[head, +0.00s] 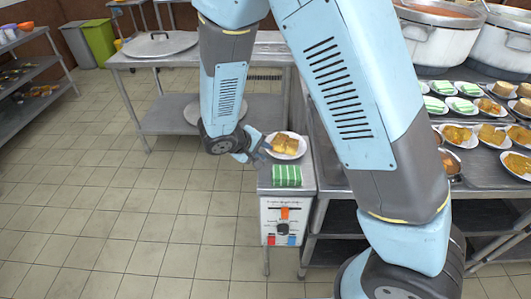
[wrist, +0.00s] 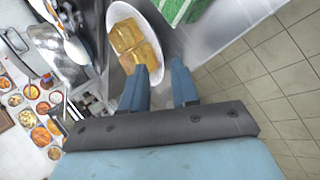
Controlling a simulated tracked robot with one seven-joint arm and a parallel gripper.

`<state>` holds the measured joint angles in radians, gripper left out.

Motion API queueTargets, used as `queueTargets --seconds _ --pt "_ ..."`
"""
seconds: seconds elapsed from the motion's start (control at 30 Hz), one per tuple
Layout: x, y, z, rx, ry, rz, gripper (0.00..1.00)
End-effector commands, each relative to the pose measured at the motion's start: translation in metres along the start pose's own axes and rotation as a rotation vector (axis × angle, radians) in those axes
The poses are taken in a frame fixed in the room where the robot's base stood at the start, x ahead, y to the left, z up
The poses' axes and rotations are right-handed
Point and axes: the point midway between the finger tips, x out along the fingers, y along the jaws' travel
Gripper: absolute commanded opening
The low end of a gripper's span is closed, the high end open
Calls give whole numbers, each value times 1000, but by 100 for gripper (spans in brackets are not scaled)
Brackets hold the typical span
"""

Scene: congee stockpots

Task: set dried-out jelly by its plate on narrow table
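The narrow table (head: 304,168) stands at the centre of the head view, with an orange and black control panel on its front. A white oval plate (head: 273,151) with browned yellow jelly pieces (head: 285,144) lies on its top. A green-and-white striped block (head: 287,176) lies on the near part, beside the plate. In the wrist view the plate (wrist: 166,64) with the yellow pieces (wrist: 133,43) is just beyond my fingertips, and the green block (wrist: 187,8) is at the top. My gripper (wrist: 159,76) is open and empty at the plate's edge; it also shows in the head view (head: 257,154). I cannot tell which jelly is dried out.
A wide counter (head: 341,180) on the right holds several jelly plates (head: 459,135) and large stockpots (head: 437,38). A steel table (head: 222,62) behind bears a big lid (head: 160,43). A shelf (head: 38,82) stands far left. The tiled floor at left is clear.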

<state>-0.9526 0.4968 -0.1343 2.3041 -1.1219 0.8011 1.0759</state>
Motion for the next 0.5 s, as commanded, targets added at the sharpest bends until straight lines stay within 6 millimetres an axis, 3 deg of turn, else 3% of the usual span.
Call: queueTargets --seconds 0.2,0.5 --pt "-44 0 -1 0 4 -2 29" --pt "-76 0 0 0 2 -1 29"
